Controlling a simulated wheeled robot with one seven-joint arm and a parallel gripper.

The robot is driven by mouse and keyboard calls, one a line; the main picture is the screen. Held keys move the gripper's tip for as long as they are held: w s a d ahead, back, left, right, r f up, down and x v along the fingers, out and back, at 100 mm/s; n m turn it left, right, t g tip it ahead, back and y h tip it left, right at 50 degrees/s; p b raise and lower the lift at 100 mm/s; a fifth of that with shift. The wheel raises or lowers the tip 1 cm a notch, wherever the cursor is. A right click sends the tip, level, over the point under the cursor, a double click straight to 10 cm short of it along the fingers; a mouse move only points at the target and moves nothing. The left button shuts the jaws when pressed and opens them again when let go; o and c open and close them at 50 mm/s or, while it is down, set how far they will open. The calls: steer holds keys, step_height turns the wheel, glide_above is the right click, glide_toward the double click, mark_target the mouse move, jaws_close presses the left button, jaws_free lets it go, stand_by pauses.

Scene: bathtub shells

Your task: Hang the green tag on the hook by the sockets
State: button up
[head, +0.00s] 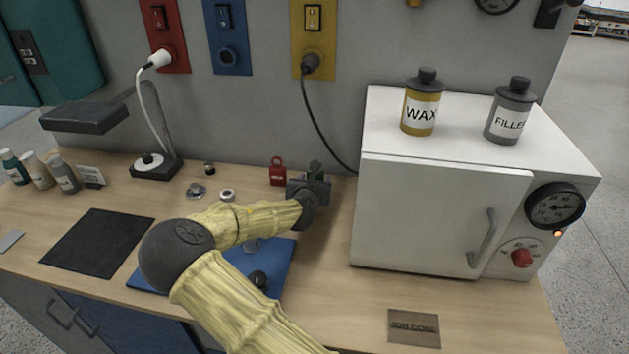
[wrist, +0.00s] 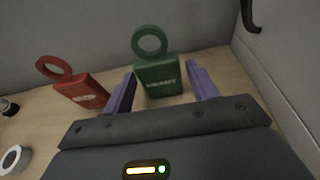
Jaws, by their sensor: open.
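The green tag (wrist: 158,76) stands upright on the bench against the wall in the wrist view, with a ring on top and white lettering on its block. My gripper (wrist: 161,80) is open, with one purple finger on each side of the green block; contact is not clear. In the head view my gripper (head: 312,186) is low over the bench, left of the white oven, and hides the green tag. The sockets are on red (head: 167,37), blue (head: 228,38) and yellow (head: 314,40) wall plates. I cannot make out the hook for certain.
A red tag (head: 277,172) stands close to the left of my gripper; it also shows in the wrist view (wrist: 82,92). The white oven (head: 440,215) is close on the right. A black cable (head: 318,125) hangs from the yellow socket. A lamp (head: 85,118) stands left.

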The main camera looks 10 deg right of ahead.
stand_by(0.7)
steer(key=c, duration=0.8)
step_height(320, 180, up, 6)
steer(key=p, duration=0.5)
